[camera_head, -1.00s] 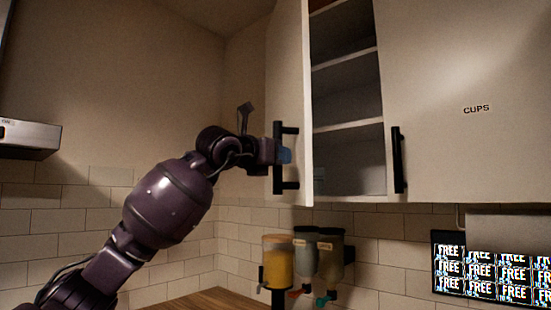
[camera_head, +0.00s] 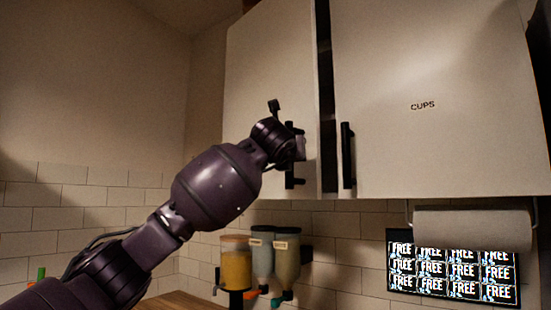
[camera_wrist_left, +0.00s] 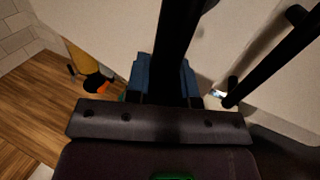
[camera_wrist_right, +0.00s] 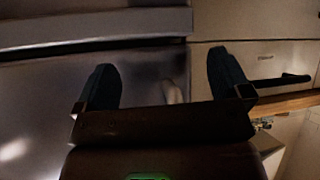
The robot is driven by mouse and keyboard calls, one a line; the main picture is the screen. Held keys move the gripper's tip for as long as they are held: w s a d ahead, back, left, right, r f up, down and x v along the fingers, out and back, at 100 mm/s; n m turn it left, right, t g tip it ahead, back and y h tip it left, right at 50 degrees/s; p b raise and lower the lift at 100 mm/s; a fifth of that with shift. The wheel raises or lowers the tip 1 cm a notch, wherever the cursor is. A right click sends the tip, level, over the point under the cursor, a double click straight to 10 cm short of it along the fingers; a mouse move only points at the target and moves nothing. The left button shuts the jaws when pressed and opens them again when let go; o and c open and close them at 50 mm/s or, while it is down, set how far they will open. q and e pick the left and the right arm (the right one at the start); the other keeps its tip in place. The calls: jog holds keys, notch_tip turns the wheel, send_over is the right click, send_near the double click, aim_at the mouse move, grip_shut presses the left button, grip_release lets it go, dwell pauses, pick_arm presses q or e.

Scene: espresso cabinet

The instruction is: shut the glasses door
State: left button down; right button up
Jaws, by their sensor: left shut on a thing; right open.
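The glasses door (camera_head: 264,95) is the left white cabinet door in the head view. It is nearly shut, with a narrow dark gap along its right edge, beside the cups door (camera_head: 430,150). My left gripper (camera_head: 299,148) is at the black vertical handle (camera_head: 290,182) of the glasses door. In the left wrist view the blue fingers (camera_wrist_left: 165,80) are shut around the handle bar (camera_wrist_left: 176,45). Any writing on the glasses door is not visible. My right gripper (camera_wrist_right: 165,90) shows only in its wrist view, open and empty, before a shiny metal surface.
The cups door's black handle (camera_head: 347,155) is close to the right of my left gripper. Below hang several dispensers (camera_head: 262,260), a paper roll (camera_head: 470,228) and a screen (camera_head: 453,277). A drawer front with a black handle (camera_wrist_right: 280,80) shows in the right wrist view.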

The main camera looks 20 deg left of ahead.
aim_at(309, 156)
pick_arm(q)
jog(key=w+d+y, duration=0.1)
jog(key=w, duration=0.1)
jog(key=w+d+n+y+b, duration=0.1)
jog(key=w, duration=0.1)
jog(key=w+d+b, duration=0.1)
jog(key=w, duration=0.1)
jog(key=shift+f+n+g+y, duration=0.2)
jog(key=shift+n+g+y, duration=0.1)
jog(key=shift+n+y, duration=0.1)
jog(key=shift+w+d+y+b, duration=0.25)
jog(key=shift+w+y+b, duration=0.05)
jog(key=shift+w, duration=0.35)
jog(key=shift+w+d+n+g+y, duration=0.2)
jog(key=shift+w+n+g+y, duration=0.15)
jog(key=shift+w, duration=0.2)
jog(key=shift+s+r, duration=0.1)
jog(key=shift+r, duration=0.1)
pick_arm(e)
jog(key=shift+w+a+f, duration=0.2)
jog(key=shift+w+f, duration=0.45)
jog(key=shift+f, duration=0.1)
pick_arm(q)
jog(key=shift+r, duration=0.15)
pick_arm(e)
jog(key=shift+s, duration=0.15)
